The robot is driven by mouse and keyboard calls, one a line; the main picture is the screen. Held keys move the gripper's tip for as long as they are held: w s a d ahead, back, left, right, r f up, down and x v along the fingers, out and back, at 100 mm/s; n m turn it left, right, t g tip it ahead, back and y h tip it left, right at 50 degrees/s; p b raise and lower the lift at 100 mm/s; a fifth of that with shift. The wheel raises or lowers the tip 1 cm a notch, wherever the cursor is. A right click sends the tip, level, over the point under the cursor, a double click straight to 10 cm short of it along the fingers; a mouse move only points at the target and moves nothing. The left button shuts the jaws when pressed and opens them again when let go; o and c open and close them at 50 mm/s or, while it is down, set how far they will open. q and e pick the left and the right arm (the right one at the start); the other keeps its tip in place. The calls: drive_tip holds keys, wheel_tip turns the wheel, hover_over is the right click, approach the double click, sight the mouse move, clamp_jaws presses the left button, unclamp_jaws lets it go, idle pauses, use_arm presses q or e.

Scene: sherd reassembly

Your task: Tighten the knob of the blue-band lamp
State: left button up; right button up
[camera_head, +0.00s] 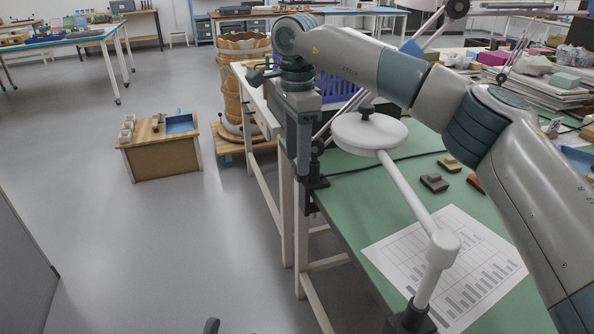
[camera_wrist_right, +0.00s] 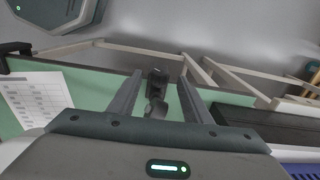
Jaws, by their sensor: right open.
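My right gripper (camera_head: 304,172) points straight down at the green table's left edge. Its open fingers (camera_wrist_right: 160,80) stand on either side of a black knob-like part (camera_wrist_right: 157,82) in the right wrist view. I cannot tell whether they touch it. In the head view a black clamp (camera_head: 317,184) sits at the table edge beside the fingers, partly hidden by them. A thin lamp arm rises from there behind my arm. A blue piece (camera_head: 411,47) shows on the lamp arm above my forearm; I cannot tell whether it is the band. My left gripper is out of view.
A white round-headed lamp (camera_head: 370,133) with a black top knob stands close right of the gripper. A printed sheet (camera_head: 450,262) and small dark blocks (camera_head: 434,183) lie on the green table (camera_head: 350,225). A blue crate (camera_head: 322,92) is behind. Open floor lies left.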

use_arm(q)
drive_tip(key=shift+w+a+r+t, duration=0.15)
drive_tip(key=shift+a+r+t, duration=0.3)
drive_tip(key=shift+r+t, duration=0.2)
use_arm(e)
drive_tip(key=shift+f, duration=1.8)
drive_tip(key=c, duration=1.1)
drive_tip(key=shift+o, duration=0.2)
use_arm(q)
drive_tip(key=shift+b, duration=0.4)
